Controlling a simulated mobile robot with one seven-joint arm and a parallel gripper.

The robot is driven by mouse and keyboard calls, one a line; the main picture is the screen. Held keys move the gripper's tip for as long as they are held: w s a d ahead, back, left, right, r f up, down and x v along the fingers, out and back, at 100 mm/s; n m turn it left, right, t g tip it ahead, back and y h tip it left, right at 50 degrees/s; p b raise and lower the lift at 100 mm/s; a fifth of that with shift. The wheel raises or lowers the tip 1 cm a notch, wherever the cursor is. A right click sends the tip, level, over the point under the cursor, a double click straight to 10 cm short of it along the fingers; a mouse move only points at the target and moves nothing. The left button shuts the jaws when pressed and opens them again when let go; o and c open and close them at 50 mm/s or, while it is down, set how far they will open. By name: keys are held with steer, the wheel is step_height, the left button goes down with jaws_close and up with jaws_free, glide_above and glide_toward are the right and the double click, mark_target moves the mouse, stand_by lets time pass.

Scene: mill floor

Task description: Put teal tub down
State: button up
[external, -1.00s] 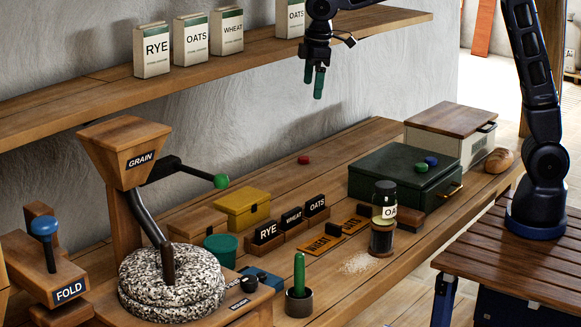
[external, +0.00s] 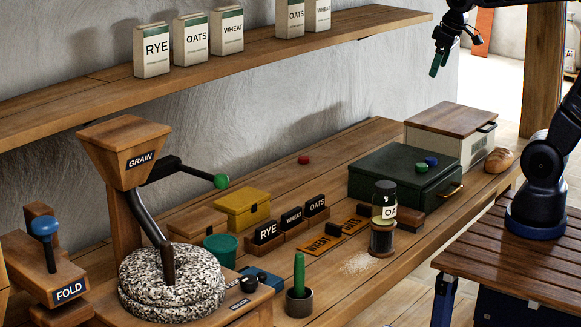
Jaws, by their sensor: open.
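The teal tub (external: 221,248) sits upright on the workbench, behind and to the right of the millstone and in front of the yellow box. Nothing holds it. My gripper (external: 435,66) has green fingertips, is open and empty, and is high at the upper right, near the right end of the shelf. It is far from the tub. The lower part of the tub is partly hidden by the mill base.
The millstone (external: 172,285), yellow box (external: 242,208), RYE block (external: 267,232) and a cup with a green stick (external: 299,300) stand around the tub. An OATS jar (external: 384,203) and dark green box (external: 405,182) stand to the right. The shelf (external: 110,97) holds several grain packets.

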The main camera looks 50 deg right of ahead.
steer(key=s+d+f+m+t, duration=0.1)
steer(key=s+d+f, duration=0.3)
steer(key=s, duration=0.5)
steer(key=shift+s+d+f+m, duration=0.15)
steer(key=shift+s+d+m, duration=0.2)
steer(key=shift+d+m, duration=0.45)
steer(key=shift+a, duration=0.1)
